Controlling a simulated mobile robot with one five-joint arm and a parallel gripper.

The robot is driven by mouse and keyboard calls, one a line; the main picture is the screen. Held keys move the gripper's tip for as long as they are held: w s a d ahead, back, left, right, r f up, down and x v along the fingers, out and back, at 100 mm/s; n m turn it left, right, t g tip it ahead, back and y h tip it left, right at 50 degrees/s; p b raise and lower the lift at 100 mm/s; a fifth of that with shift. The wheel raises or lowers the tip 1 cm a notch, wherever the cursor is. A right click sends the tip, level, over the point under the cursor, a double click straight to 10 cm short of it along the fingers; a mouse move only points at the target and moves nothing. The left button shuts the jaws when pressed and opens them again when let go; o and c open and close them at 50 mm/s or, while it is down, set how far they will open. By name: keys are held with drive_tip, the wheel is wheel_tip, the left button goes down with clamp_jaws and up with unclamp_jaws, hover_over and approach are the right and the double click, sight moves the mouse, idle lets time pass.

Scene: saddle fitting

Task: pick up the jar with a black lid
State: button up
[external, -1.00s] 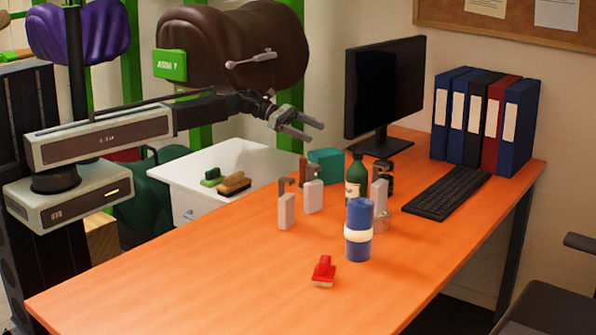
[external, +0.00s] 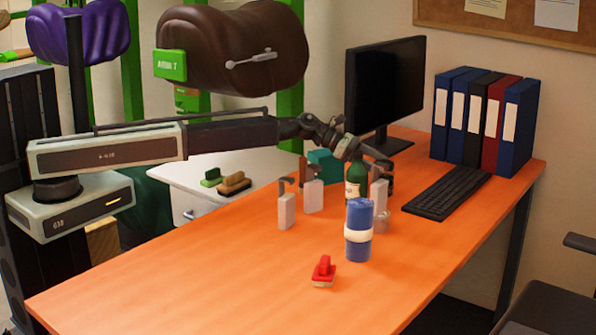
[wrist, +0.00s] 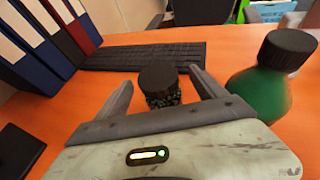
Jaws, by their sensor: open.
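The jar with a black lid (wrist: 158,82) stands on the orange table in the wrist view, its round lid on top of a dark, speckled body. It sits between and beyond the two fingers of my gripper (wrist: 160,80), which are spread wide apart with nothing held. The lower part of the jar is hidden by the gripper body. In the external view the jar (external: 389,168) is dark and mostly hidden behind a grey-white spray bottle and the green bottle. My gripper (external: 363,152) is above and beside it there.
A green bottle with a black cap (wrist: 262,88) stands close to the right finger. A keyboard (wrist: 142,56), monitor (external: 385,90) and binders (external: 485,120) lie beyond.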

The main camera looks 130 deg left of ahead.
drive_tip(key=b+x, duration=0.1)
drive_tip(key=x, duration=0.4)
drive_tip(key=shift+w+a+r+b, duration=0.1)
drive_tip(key=shift+a+b, duration=0.05)
drive_tip(key=shift+b, duration=0.15)
drive_tip(key=shift+r, duration=0.1)
drive_tip(key=shift+c, duration=1.2)
clamp_jaws()
drive_tip(key=shift+r, duration=0.1)
